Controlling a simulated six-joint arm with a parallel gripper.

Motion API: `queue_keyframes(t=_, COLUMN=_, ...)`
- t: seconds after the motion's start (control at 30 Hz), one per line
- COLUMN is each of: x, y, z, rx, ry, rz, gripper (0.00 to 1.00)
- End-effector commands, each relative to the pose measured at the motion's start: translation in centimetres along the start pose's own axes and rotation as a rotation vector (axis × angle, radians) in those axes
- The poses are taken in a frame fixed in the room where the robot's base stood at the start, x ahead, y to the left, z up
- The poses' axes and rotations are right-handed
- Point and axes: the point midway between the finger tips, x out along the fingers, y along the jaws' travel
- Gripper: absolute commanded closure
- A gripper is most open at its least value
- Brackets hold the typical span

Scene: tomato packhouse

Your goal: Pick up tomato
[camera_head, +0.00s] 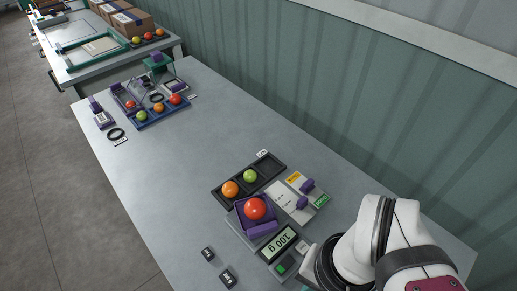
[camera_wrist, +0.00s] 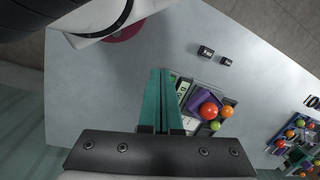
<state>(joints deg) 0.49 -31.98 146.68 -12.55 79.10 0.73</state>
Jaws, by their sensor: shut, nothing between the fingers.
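A red tomato (camera_head: 255,208) sits in a purple holder (camera_head: 262,229) on a scale whose display (camera_head: 279,243) reads 100 g. The tomato also shows in the wrist view (camera_wrist: 208,109). Behind the scale, a dark tray (camera_head: 274,165) holds an orange tomato (camera_head: 230,189) and a green tomato (camera_head: 250,176); its right compartment looks empty. My gripper (camera_wrist: 160,72) shows two teal fingers close together, shut and empty, to the left of the scale in the wrist view. My arm is at the lower right in the head view, where the fingertips cannot be made out.
Two small black blocks (camera_head: 208,253) (camera_head: 228,278) lie left of the scale. A panel with purple parts (camera_head: 307,187) stands right of it. A blue tray (camera_head: 160,117) with several tomatoes is farther along the table (camera_head: 185,180). The middle is clear; a ribbed wall (camera_head: 330,100) runs along the right.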

Motion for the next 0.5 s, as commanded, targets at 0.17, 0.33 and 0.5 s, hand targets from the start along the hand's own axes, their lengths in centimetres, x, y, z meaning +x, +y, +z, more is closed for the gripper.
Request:
queue_keyframes(t=0.17, x=0.0, y=0.0, z=0.0, rx=0.0, ry=0.0, rz=0.0, gripper=0.98)
queue_keyframes(t=0.33, x=0.0, y=0.0, z=0.0, rx=0.0, ry=0.0, rz=0.0, gripper=0.68)
queue_keyframes(t=0.5, x=0.0, y=0.0, z=0.0, rx=0.0, ry=0.0, rz=0.0, gripper=0.37)
